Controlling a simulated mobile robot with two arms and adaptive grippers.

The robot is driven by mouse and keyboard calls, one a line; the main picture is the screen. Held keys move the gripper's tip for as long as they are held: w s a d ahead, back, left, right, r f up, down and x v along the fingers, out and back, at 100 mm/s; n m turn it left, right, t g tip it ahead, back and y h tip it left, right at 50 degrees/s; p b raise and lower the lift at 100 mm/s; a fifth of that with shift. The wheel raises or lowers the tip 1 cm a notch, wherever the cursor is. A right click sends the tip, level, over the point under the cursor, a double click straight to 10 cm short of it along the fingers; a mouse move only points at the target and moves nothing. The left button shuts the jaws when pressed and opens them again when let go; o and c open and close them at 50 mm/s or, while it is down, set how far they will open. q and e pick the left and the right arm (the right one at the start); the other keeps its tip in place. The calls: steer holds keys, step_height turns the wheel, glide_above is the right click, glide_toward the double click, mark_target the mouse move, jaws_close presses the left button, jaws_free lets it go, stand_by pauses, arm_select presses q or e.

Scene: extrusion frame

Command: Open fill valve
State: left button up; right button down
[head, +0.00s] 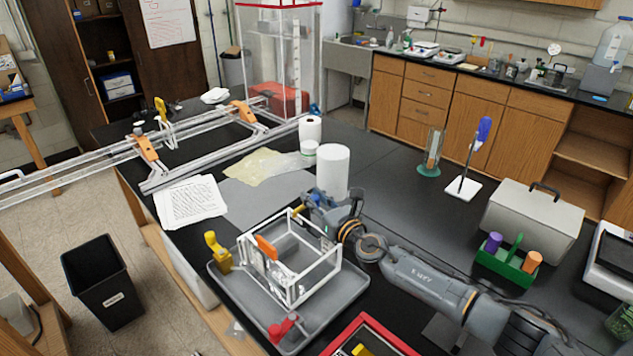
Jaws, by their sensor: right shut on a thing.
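A white open extrusion frame (335,263) stands in a grey tray (352,291) on the black bench. An orange part (266,247) is on its left side, with small clear and metal parts below. A small blue-and-yellow part (298,211) is at the frame's back top edge. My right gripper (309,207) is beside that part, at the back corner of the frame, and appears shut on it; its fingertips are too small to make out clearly. A yellow clamp-like part (216,252) stands at the tray's left edge. A red part (285,326) lies at the tray's front. Which is the fill valve is not clear. My left gripper is out of view.
White paper rolls (332,172) stand behind the frame. Papers (190,201) lie to the left. A red-rimmed tray (378,328) is at the front. A green caddy (507,264) and a grey case (531,222) stand at the right.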

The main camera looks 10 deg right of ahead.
steer(key=shift+s+a+r+m+t+h+p, duration=0.15)
steer(key=shift+a+m+t+h+p, duration=0.35)
steer(key=shift+h+p, duration=0.45)
steer(key=shift+a+m+h+p, duration=0.1)
steer(key=shift+m+h+p, duration=0.3)
steer(key=shift+m+h, duration=0.1)
arm_select(q)
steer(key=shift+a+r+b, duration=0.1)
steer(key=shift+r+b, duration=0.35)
steer(key=shift+b, duration=1)
arm_select(e)
steer(key=shift+w+a+f+m+g+h, duration=0.15)
steer(key=shift+a+m+h, duration=0.3)
steer(key=shift+m+h, duration=0.95)
steer(key=shift+w+a+f+m+g+h, duration=0.1)
steer(key=shift+a+m+h, duration=0.5)
steer(key=shift+h, duration=1.45)
steer(key=shift+w+a+f+m+g+h, duration=0.15)
steer(key=shift+a+m+h, duration=0.1)
steer(key=shift+m+h, duration=1.25)
steer(key=shift+r, duration=0.15)
steer(key=c, duration=1.1)
jaws_free()
steer(key=shift+r, duration=0.1)
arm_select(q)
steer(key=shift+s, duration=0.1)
